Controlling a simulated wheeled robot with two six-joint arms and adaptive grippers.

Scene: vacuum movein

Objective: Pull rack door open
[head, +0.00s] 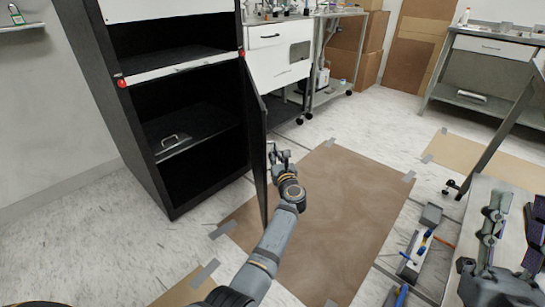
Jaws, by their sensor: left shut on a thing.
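The black rack (166,196) stands at the left with its front open to view. Its black door (257,150) hangs from the rack's right side. The door stands swung out toward me and shows almost edge-on, so its faces are mostly hidden. My left gripper (279,156) is at the door's right side, at about mid height, shut on the door's handle. The handle itself is too small and covered to make out.
Inside the rack are dark shelves and a panel with a metal handle (171,140). Brown sheeting (350,210) is taped to the floor right of the door. A drawer bench (279,60) stands behind. Tools and a tabletop (461,235) crowd the lower right.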

